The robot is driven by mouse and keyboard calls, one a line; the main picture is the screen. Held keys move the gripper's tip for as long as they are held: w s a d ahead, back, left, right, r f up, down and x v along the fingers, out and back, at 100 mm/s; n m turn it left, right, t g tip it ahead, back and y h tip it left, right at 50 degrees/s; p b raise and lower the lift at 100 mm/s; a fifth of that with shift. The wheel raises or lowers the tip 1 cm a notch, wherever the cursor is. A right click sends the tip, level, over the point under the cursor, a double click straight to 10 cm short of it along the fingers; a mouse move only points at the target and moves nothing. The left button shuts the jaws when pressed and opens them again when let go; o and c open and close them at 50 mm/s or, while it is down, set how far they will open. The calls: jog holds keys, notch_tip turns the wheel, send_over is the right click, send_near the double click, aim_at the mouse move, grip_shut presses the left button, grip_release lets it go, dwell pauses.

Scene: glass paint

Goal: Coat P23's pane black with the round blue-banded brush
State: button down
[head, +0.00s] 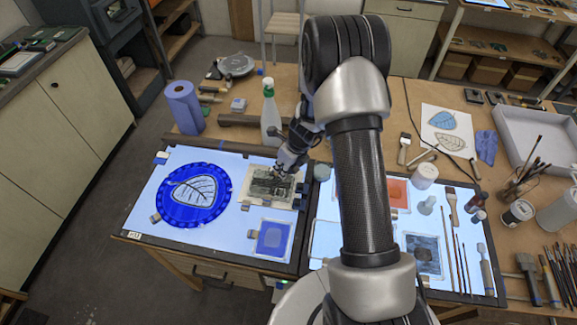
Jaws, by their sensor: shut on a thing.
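The left light table (185,240) carries a small white label (134,235) at its front left corner, too small to read surely. On it lie a round blue pane (180,216) with a pale leaf, a rectangular pane smeared dark grey and black (262,187) on a pale sheet, and a small blue square pane (272,238). I cannot tell by label which is P23's. My gripper (279,172) is low over the far edge of the dark-smeared pane, shut on a thin tool. The tool is mostly hidden by the fingers; its blue band cannot be made out.
A spray bottle (270,115) stands close behind my gripper, and a blue paper roll (184,108) stands behind the left table. My arm hides part of the right light table (458,283), which holds panes, brushes and small pots. A white tray (526,135) is at the right.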

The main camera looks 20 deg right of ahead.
jog(key=w+a+p, duration=0.1)
jog(key=a+p, duration=0.1)
jog(key=w+a+p, duration=0.2)
jog(key=shift+w+a, duration=0.2)
jog(key=shift+a, duration=0.2)
dwell(0.4)
jog(key=shift+r, duration=0.15)
notch_tip(320, 180, up, 5)
jog(key=p, duration=0.5)
dwell(0.5)
